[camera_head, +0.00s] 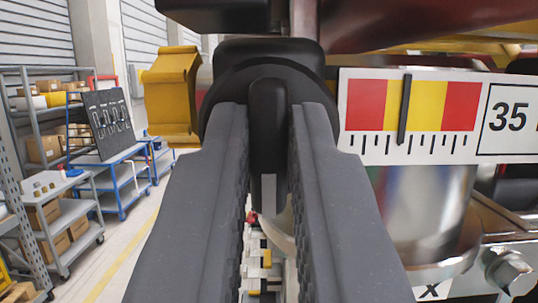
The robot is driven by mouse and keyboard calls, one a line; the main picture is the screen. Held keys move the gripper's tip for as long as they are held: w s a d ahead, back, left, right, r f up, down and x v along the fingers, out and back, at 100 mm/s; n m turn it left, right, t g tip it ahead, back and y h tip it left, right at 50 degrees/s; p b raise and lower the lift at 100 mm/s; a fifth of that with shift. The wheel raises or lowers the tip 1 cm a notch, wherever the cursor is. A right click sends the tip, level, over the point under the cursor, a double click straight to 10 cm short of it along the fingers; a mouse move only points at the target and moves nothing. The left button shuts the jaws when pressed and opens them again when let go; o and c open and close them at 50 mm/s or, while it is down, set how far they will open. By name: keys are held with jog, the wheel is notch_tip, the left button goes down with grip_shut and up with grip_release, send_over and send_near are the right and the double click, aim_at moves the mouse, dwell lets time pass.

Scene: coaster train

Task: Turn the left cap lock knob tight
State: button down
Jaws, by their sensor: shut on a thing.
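My gripper (268,145) fills the middle of the head camera view, its two grey fingers reaching forward. The fingertips are on either side of the upright bar of a black round knob (268,72), shut on it. The bar stands about vertical between them. The knob's round body shows behind and above the fingertips; its lower part is hidden by the fingers. Just right of the knob is a white gauge plate (437,114) with red and yellow fields and a black pointer (404,109) in the yellow, and the number 35.
A yellow bracket (171,95) is close on the left of the knob. A shiny metal cylinder (428,213) and a bolt (507,270) are at the lower right. Dark and red train parts hang above. Shelves and carts with boxes (45,148) stand far left, beyond open floor.

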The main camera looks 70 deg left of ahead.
jog(key=shift+m+t+h+b, duration=0.3)
jog(key=shift+m+t+b, duration=0.4)
jog(key=shift+m, duration=0.6)
jog(key=shift+s+r+m+t, duration=0.15)
jog(key=shift+m+t, duration=0.25)
jog(key=shift+m, duration=0.2)
jog(key=shift+m+t+h, duration=0.4)
jog(key=shift+m+h, duration=0.1)
jog(key=shift+m, duration=0.9)
jog(key=m+t+h+p, duration=0.1)
jog(key=m, duration=0.3)
jog(key=shift+r, duration=0.15)
jog(key=m+t+h+p, duration=0.1)
jog(key=m+p, duration=0.1)
jog(key=shift+s+a+r+m+h, duration=0.1)
jog(key=shift+m+h, duration=0.2)
jog(key=m+h+p, duration=0.2)
jog(key=m+p, duration=0.4)
jog(key=p, duration=0.2)
jog(key=shift+f+m+h+p, duration=0.2)
jog(key=shift+m+h+p, duration=0.6)
jog(key=shift+m+p, duration=0.65)
jog(key=shift+f+m, duration=0.1)
jog(key=shift+m, duration=0.25)
